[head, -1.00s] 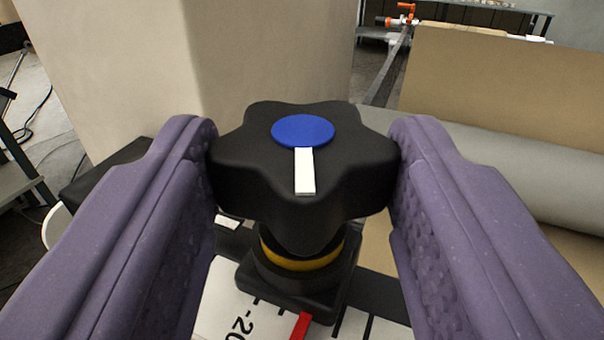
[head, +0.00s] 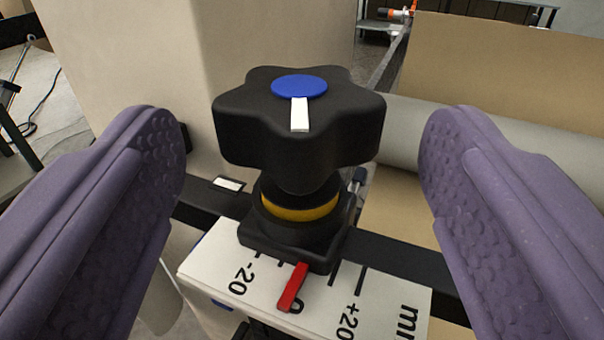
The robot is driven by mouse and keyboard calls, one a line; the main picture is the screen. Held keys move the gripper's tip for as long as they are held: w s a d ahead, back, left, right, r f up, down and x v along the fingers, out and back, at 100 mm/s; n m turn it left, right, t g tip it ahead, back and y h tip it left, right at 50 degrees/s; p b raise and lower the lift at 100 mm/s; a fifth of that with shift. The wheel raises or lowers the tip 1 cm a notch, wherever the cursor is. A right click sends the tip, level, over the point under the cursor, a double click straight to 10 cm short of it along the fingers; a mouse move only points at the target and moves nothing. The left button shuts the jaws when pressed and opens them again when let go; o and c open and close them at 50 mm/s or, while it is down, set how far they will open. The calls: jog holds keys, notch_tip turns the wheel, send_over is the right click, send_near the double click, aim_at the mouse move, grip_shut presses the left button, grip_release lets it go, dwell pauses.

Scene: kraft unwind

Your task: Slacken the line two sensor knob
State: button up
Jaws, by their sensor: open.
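The black star-shaped sensor knob (head: 298,120) stands upright in the middle of the head view. It has a blue cap (head: 299,86) and a white stripe pointing toward me. A yellow ring (head: 300,207) shows around its neck, above a black block (head: 296,240) on a dark rail. A red pointer (head: 292,287) sits at about 0 on the white scale plate (head: 225,266). My gripper (head: 303,150) is open, one purple finger on each side of the knob, with clear gaps and no contact. No line number is readable.
A beige column (head: 200,60) rises behind the knob at left. The dark rail (head: 400,262) runs across behind the scale. A grey roller (head: 400,135) and a brown kraft sheet (head: 500,80) lie at right. An orange fitting (head: 398,13) is at the back.

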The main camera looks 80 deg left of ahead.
jog(key=v, duration=0.6)
jog(key=shift+d, duration=0.25)
jog(key=shift+s, duration=0.1)
jog(key=w+a+r+m+t+h+b, duration=0.3)
jog(key=r+t, duration=0.5)
jog(key=r, duration=0.7)
jog(key=w+r+m+t+h+b, duration=0.3)
jog(key=r+t, duration=0.4)
jog(key=r, duration=0.9)
jog(key=s+r+m+t+h+b, duration=0.3)
jog(key=s+r+m+h+b, duration=0.3)
jog(key=r+h, duration=0.35)
jog(key=s+a+f+m+g+b, duration=0.1)
jog(key=s+a+f+g, duration=0.1)
jog(key=s, duration=0.6)
jog(key=s+a+f+m+g+h+b, duration=0.1)
jog(key=s+a+f+g, duration=0.1)
jog(key=s, duration=0.7)
jog(key=s+a+f+m+g+h+b, duration=0.1)
jog(key=s+a+f+g, duration=0.1)
jog(key=s, duration=0.7)
jog(key=shift+a+f+g+b, duration=0.3)
jog(key=shift+a+f+b, duration=0.15)
jog(key=shift+f, duration=0.45)
